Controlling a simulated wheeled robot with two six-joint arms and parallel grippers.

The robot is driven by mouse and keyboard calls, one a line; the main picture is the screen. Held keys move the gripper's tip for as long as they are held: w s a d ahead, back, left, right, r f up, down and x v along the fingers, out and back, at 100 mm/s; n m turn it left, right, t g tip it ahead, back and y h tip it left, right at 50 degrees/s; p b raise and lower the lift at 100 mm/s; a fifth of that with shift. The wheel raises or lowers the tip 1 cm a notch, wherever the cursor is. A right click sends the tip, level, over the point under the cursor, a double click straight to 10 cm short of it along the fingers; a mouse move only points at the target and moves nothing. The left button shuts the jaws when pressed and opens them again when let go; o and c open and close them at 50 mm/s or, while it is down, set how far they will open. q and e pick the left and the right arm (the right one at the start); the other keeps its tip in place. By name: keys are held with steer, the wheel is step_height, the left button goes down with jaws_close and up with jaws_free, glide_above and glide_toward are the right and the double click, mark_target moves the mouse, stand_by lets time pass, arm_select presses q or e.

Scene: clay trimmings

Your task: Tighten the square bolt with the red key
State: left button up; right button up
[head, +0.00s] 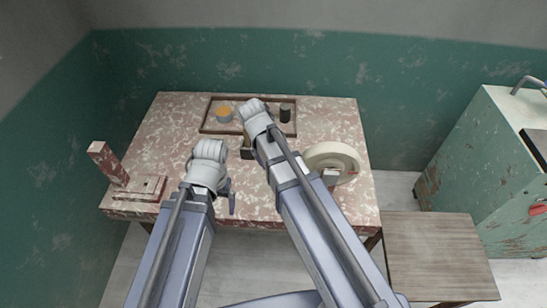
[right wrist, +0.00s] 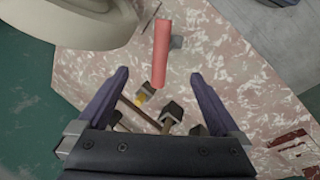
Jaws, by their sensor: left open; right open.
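In the right wrist view a plain red bar (right wrist: 162,52), likely the red key, stands out between and beyond the open fingers of my right gripper (right wrist: 159,76). No finger touches it that I can see. A small grey piece (right wrist: 178,42) shows beside the bar; I cannot tell if they are joined. A dark block-headed piece with a brown shaft (right wrist: 171,112) lies lower, near the gripper's base. I cannot make out the square bolt for certain. My left gripper (head: 228,192) hangs over the front middle of the table, open, mostly hidden by its wrist.
The mottled table (head: 165,120) has a brown tray (head: 208,126) at the back, holding an orange-topped cup (head: 224,113) and a dark cylinder (head: 287,112). A cream disc (head: 335,157) stands at right. A red-brown post (head: 106,161) stands at left. A wooden stool (head: 440,255) stands at front right.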

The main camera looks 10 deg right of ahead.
steer(key=b+x, duration=0.9)
steer(key=x, duration=0.1)
steer(key=shift+b, duration=0.3)
steer(key=shift+c, duration=0.3)
jaws_close()
stand_by(0.4)
